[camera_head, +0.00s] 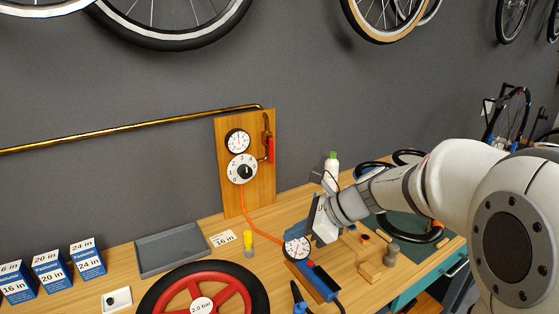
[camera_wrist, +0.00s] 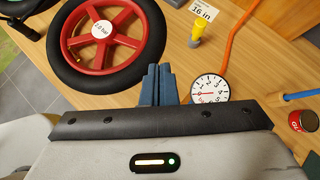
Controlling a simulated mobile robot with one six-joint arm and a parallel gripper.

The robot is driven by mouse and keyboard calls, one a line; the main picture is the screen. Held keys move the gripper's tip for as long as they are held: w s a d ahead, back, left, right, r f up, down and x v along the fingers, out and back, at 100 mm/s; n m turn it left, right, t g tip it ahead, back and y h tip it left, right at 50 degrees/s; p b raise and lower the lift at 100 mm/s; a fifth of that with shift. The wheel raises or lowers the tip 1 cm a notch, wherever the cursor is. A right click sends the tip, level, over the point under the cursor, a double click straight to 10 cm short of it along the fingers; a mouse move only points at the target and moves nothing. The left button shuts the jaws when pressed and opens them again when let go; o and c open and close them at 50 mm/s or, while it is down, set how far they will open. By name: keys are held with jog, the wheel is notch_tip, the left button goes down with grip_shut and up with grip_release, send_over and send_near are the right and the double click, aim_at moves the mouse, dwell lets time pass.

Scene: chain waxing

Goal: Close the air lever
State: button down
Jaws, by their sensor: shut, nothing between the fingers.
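The air lever, a red handle (camera_head: 270,150), is at the right side of the upright wooden board (camera_head: 227,185), beside the end of the brass pipe (camera_head: 160,128). It stands roughly vertical in the head view. My gripper (camera_head: 314,216) is below and to the right of the board, above the bench and apart from the lever. In the wrist view its two blue-grey fingers (camera_wrist: 158,72) are together and empty. The lever is not in the wrist view.
A pump gauge (camera_head: 298,248) is close to my gripper. A red-rimmed wheel (camera_head: 240,284), a yellow-topped item (camera_head: 248,240), a grey tray (camera_head: 172,250) and a white bottle (camera_head: 331,172) are on the bench. An orange hose (camera_head: 262,230) runs from the board.

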jog(key=w+a+r+m+t+y, duration=0.2)
jog(key=w+m+t+y, duration=0.2)
jog(key=w+m, duration=1)
jog(key=m+t+y, duration=0.1)
jog(key=m+t, duration=0.3)
jog(key=m, duration=0.5)
send_near(271, 151)
notch_tip(271, 151, down, 3)
jog(key=s, duration=0.2)
jog(key=p+x, duration=0.3)
jog(key=x, duration=0.6)
jog(key=shift+w+a, duration=0.3)
